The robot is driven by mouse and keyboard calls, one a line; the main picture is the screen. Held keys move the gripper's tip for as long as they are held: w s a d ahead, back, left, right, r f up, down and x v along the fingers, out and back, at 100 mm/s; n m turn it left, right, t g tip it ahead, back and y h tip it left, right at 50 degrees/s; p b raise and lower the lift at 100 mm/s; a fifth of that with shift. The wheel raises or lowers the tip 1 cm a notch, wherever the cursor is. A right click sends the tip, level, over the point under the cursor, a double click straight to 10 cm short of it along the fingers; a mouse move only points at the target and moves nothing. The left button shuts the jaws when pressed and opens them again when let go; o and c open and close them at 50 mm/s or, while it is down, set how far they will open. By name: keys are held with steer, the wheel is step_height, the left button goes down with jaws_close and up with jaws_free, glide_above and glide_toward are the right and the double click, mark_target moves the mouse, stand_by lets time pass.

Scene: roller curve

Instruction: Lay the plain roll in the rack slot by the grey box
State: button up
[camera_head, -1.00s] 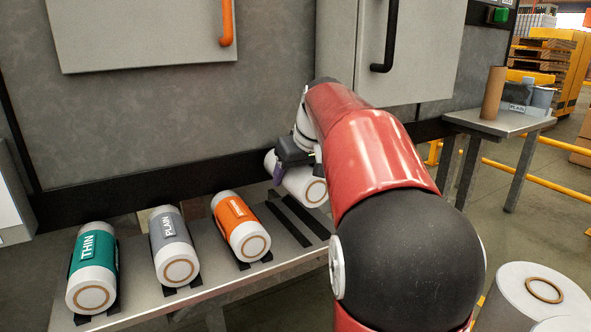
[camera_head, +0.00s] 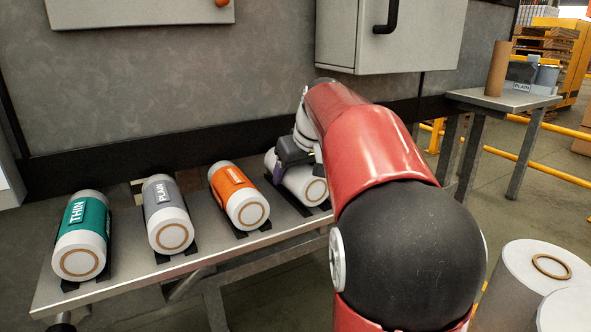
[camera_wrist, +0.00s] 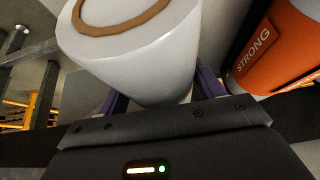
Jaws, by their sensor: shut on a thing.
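My gripper (camera_head: 284,160) is shut on a white roll (camera_head: 303,186) with a brown core ring; no label shows on its visible part. In the wrist view the purple fingers stand on both sides of the roll (camera_wrist: 140,65). The roll is over the rightmost slot of the rack (camera_head: 140,275), in line with its black bars (camera_head: 291,205); I cannot tell if it touches them. The orange-banded roll (camera_head: 238,195) lies one slot to the left. A grey wall box (camera_head: 345,40) with a black handle hangs above the right end. My red arm hides the rack's far right.
A grey-banded PLAIN roll (camera_head: 167,213) and a green-banded THIN roll (camera_head: 82,238) lie further left on the rack. A side table (camera_head: 490,97) at right holds a brown tube (camera_head: 497,68). Large white rolls (camera_head: 525,285) stand at the lower right.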

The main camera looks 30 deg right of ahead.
steer(key=shift+f, duration=0.2)
steer(key=o, duration=1.4)
steer(key=shift+f, duration=0.1)
